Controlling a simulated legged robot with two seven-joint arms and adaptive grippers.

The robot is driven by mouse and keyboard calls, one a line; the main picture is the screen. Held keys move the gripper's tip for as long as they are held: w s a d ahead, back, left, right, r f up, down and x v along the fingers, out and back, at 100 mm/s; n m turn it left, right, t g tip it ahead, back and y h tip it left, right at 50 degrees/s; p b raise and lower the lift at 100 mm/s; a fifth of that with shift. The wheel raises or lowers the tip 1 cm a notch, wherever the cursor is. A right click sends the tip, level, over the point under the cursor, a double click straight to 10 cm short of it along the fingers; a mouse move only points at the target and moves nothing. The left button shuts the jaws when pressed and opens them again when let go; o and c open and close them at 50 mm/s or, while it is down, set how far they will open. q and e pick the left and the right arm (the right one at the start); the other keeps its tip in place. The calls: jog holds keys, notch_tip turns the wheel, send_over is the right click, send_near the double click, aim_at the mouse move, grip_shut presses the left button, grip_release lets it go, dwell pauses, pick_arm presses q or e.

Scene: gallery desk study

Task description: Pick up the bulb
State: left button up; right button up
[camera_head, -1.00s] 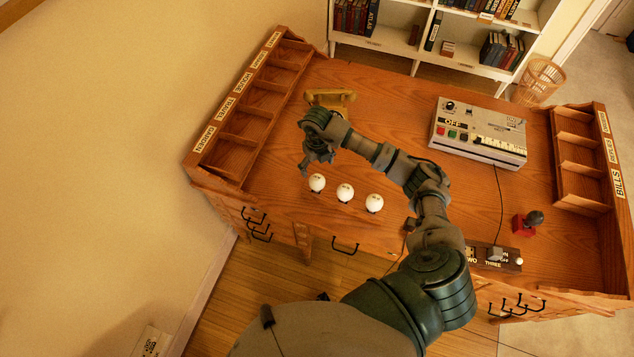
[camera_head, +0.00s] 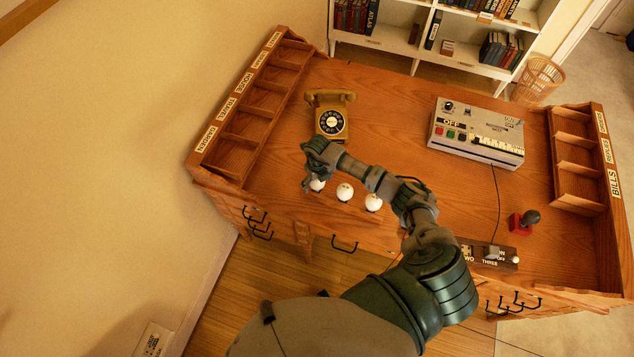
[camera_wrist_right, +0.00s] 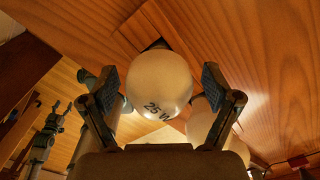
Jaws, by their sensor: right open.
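Three white bulbs stand in a row near the desk's front edge. The left bulb (camera_head: 317,185) is partly hidden by my right gripper (camera_head: 318,183). The middle bulb (camera_head: 345,191) and the right bulb (camera_head: 373,202) are in clear view. In the right wrist view, the bulb marked "25 W" (camera_wrist_right: 158,85) sits between the two open fingers of my right gripper (camera_wrist_right: 160,92), with a gap visible at the left finger. Another bulb (camera_wrist_right: 208,122) shows behind the right finger. My left gripper is not seen in the head view.
A yellow rotary telephone (camera_head: 331,115) stands behind the gripper. A grey control box (camera_head: 477,133) is at the back right. A red-based stamp (camera_head: 524,222) and a switch panel (camera_head: 487,256) are at the right. Labelled pigeonholes (camera_head: 250,100) line the left side.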

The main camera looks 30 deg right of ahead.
jog(key=c, duration=1)
